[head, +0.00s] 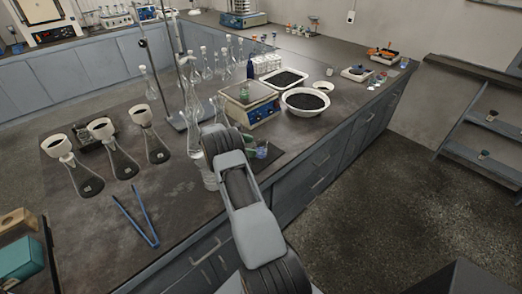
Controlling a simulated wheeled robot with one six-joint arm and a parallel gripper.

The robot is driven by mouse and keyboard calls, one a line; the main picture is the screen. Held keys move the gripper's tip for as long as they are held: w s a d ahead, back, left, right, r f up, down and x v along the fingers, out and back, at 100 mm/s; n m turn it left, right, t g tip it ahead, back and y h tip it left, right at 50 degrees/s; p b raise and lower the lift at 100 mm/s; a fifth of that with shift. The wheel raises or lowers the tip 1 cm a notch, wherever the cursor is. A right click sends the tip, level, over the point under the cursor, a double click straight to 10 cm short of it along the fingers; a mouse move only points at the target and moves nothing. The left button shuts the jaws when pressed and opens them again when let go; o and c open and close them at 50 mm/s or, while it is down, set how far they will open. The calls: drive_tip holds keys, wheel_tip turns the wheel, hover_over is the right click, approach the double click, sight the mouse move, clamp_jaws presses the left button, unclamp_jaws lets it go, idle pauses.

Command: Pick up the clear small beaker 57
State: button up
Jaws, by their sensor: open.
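I cannot read a number 57 on any glassware, so I cannot tell which piece is the task's beaker. A clear glass vessel (210,179) stands on the bench just left of my arm, partly hidden by it. Small vessels with green and blue colouring (261,151) sit on a dark mat right of my arm's far end. My arm reaches up from the bottom over the bench's front edge. Its links hide my gripper, and what is beneath them on the bench.
Several flasks with funnels (147,135) stand at the left, with blue tongs (137,217) in front. A balance (250,106), a white tray (280,79) and a white bowl of dark grains (306,101) stand behind the arm. A retort stand (157,70) rises nearby.

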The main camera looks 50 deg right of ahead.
sight(261, 144)
drive_tip(key=shift+p+x, duration=0.9)
drive_tip(key=shift+x, duration=1.8)
drive_tip(key=c, duration=1)
drive_tip(key=shift+r, duration=0.2)
drive_tip(key=shift+c, duration=0.2)
drive_tip(key=shift+r+b, duration=0.5)
drive_tip(key=shift+r, duration=0.5)
drive_tip(key=s+a+r+p, duration=0.1)
drive_tip(key=s+a+r, duration=0.2)
drive_tip(key=a+r, duration=0.3)
drive_tip(key=s+a+r+p, duration=0.1)
drive_tip(key=s+a+r, duration=0.3)
drive_tip(key=r, duration=0.5)
drive_tip(key=shift+s+a+r+p, duration=0.2)
drive_tip(key=shift+a+r+p, duration=0.2)
drive_tip(key=shift+a, duration=0.6)
